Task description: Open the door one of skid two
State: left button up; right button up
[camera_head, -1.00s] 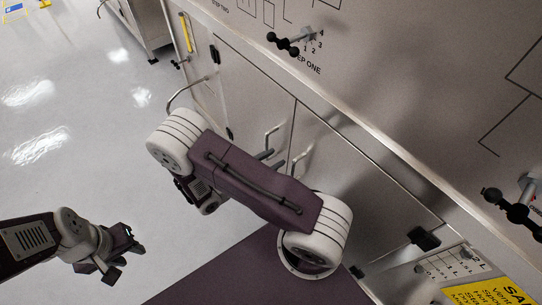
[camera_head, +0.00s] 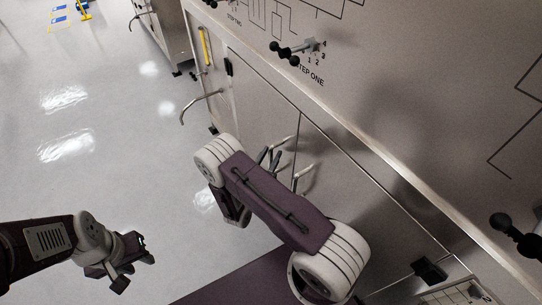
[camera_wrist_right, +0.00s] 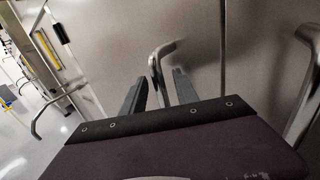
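The pale cabinet with a pair of doors fills the right of the head view. The left door (camera_head: 262,112) carries a curved metal handle (camera_wrist_right: 158,62), and the right door (camera_head: 335,165) carries another handle (camera_head: 303,174). My right gripper (camera_wrist_right: 160,82) is at the left door's handle. In the right wrist view its two dark fingers are apart, with the handle's bar between them; contact cannot be made out. My right arm hides part of the doors in the head view. My left gripper (camera_head: 134,264) is open and empty above the floor at lower left. No skid label is readable on these doors.
Black-knobbed valve handles (camera_head: 297,49) stick out from the panel near the "STEP ONE" label. A bent metal handle (camera_head: 197,101) projects at the cabinet's left end. Another cabinet (camera_head: 160,35) stands at the back. The glossy floor (camera_head: 90,110) is clear at left.

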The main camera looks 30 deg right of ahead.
jog(key=shift+c, duration=0.4)
grip_shut()
dwell(1.1)
